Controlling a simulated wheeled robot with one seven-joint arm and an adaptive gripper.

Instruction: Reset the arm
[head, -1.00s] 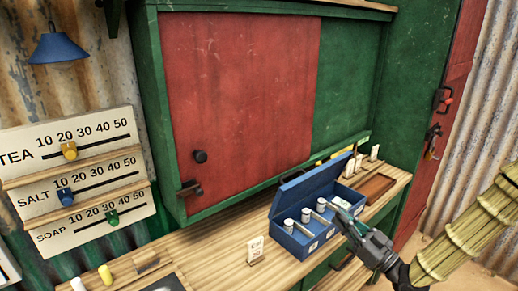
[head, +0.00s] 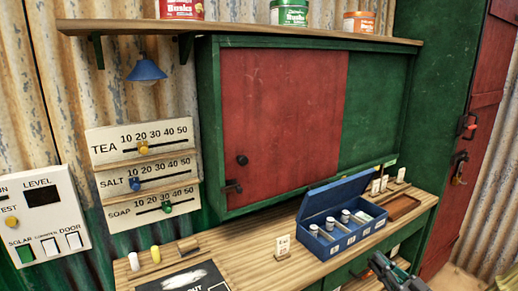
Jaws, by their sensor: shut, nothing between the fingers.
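My gripper (head: 377,262) shows at the bottom edge of the head view, right of centre, with its fingers together and nothing between them. It is in front of the blue box (head: 317,243) and apart from it. Most of my arm is out of the picture. The blue box stands on the wooden counter (head: 246,247) with its lid (head: 336,195) up. Several small pale cylinders stand in it.
A small card (head: 283,246) stands left of the box, and a brown tray (head: 402,207) lies right of it. Behind is a green cabinet with a red sliding door (head: 285,130). Tins (head: 289,14) line the shelf above. Slider boards (head: 141,146) hang at left.

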